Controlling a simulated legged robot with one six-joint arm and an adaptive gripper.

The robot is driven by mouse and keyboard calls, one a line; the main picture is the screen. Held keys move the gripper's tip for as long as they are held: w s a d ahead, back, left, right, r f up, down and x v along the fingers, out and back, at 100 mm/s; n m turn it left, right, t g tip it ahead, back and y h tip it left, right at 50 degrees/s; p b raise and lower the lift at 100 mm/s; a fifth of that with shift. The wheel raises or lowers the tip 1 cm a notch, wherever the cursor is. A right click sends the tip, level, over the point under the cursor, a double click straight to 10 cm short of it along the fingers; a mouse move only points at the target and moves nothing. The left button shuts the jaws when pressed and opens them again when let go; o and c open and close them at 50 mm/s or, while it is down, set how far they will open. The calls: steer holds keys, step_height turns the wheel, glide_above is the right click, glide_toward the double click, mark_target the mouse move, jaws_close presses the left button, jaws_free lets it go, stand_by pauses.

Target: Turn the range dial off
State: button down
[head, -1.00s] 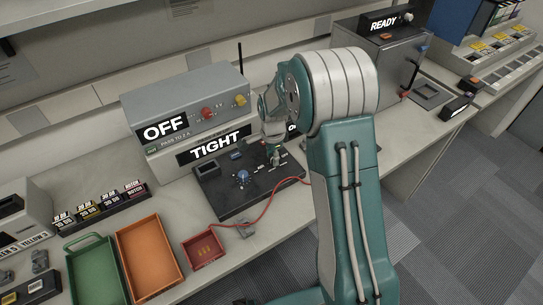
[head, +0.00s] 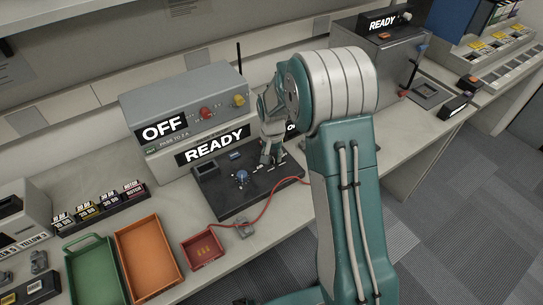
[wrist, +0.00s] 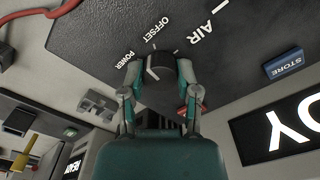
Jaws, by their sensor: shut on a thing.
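A dark round dial with a pale pointer mark (wrist: 160,64) sits on the black panel (wrist: 95,40) in the wrist view, beside the printed words POWER, OFFSET and AIR. I cannot read a RANGE label on it. My gripper (wrist: 159,75) is shut on this dial, one finger on each side. In the head view my gripper (head: 269,157) reaches down to the back right of the black panel (head: 225,208), and its fingers hide the dial. The display (head: 214,145) behind the panel reads READY.
A grey box (head: 190,91) reading OFF, with red and yellow knobs, stands behind the panel. A blue knob (head: 242,178) and a blue STORE button (wrist: 289,62) are on the panel. Red (head: 187,248), orange (head: 130,238) and green trays lie left.

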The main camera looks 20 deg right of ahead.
steer(key=n, duration=0.4)
steer(key=shift+w+r+n, duration=0.1)
steer(key=shift+w+n, duration=0.1)
steer(key=shift+n, duration=0.1)
steer(key=n, duration=1.4)
steer(key=shift+w+n, duration=0.1)
steer(key=shift+n, duration=0.2)
steer(key=shift+c, duration=1.7)
jaws_free()
